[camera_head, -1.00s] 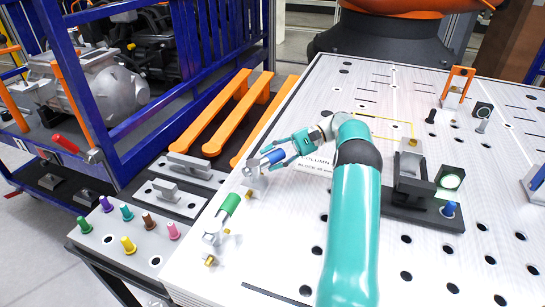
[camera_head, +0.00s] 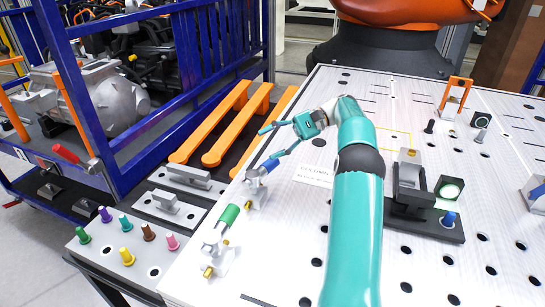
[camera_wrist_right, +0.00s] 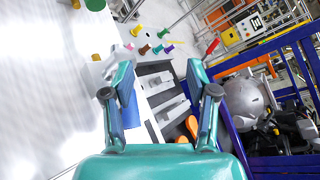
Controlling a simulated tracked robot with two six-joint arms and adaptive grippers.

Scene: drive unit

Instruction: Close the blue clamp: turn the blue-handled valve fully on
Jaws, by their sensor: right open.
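The blue-handled valve (camera_head: 257,186) stands on the left edge of the white table, its blue handle (camera_head: 268,165) sticking up and to the right at a slant. My right gripper (camera_head: 268,143) is open and empty, just above and to the right of the blue handle in the head view. One finger ends close to the handle; I cannot tell whether they touch. In the right wrist view my two fingers (camera_wrist_right: 163,85) stand wide apart with nothing held between them. My left gripper is not in view.
A green-handled valve (camera_head: 217,240) stands nearer on the same edge. Several coloured pegs (camera_head: 127,256) stand on the side shelf. Grey clamp blocks (camera_head: 167,208) and orange bars (camera_head: 224,135) lie left of the table. A dark fixture (camera_head: 424,214) stands right of my arm.

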